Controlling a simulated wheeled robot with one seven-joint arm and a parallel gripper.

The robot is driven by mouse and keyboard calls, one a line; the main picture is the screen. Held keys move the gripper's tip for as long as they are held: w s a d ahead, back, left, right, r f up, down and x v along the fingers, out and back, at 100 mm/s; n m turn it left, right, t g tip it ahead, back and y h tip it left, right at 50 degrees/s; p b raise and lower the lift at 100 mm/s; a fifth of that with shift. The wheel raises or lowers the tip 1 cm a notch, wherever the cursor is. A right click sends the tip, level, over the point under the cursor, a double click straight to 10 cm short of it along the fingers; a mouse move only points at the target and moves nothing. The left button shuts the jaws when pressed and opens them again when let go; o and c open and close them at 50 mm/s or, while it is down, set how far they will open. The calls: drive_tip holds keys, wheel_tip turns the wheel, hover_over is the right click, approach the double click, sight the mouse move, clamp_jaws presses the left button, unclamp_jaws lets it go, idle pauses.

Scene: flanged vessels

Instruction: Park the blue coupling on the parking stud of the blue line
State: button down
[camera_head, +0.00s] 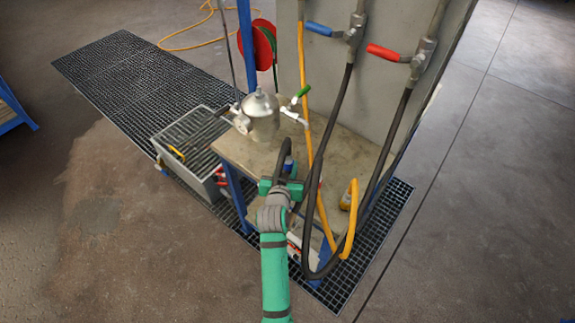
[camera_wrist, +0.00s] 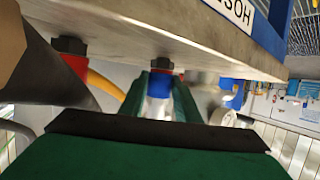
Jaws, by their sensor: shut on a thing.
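My gripper (camera_head: 281,188) is at the near edge of the bench, shut on the blue coupling (camera_head: 290,166). In the wrist view the coupling's silver body (camera_wrist: 160,88) sits between the green fingers of my gripper (camera_wrist: 162,98). Its blue end meets or lies just short of a dark stud (camera_wrist: 162,63) on a pale slab; I cannot tell whether they touch. A second dark stud (camera_wrist: 68,45) stands to the left, with a red coupling (camera_wrist: 76,68) and yellow hose at it. The far side of the blue coupling is hidden.
The bench (camera_head: 347,145) carries a metal vessel (camera_head: 261,115) with valves. A grey crate (camera_head: 188,135) stands left. Blue (camera_head: 319,28) and red (camera_head: 382,53) valve handles are on the panel. Black hoses (camera_head: 336,120) and a yellow hose (camera_head: 305,90) hang close to my gripper's right.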

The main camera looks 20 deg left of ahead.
drive_tip(key=c, duration=1.3)
unclamp_jaws()
drive_tip(key=shift+f, duration=0.1)
drive_tip(key=shift+o, duration=0.2)
drive_tip(key=shift+s, duration=0.1)
drive_tip(key=v, duration=1)
drive_tip(key=shift+s, duration=0.25)
drive_tip(key=shift+d, duration=0.1)
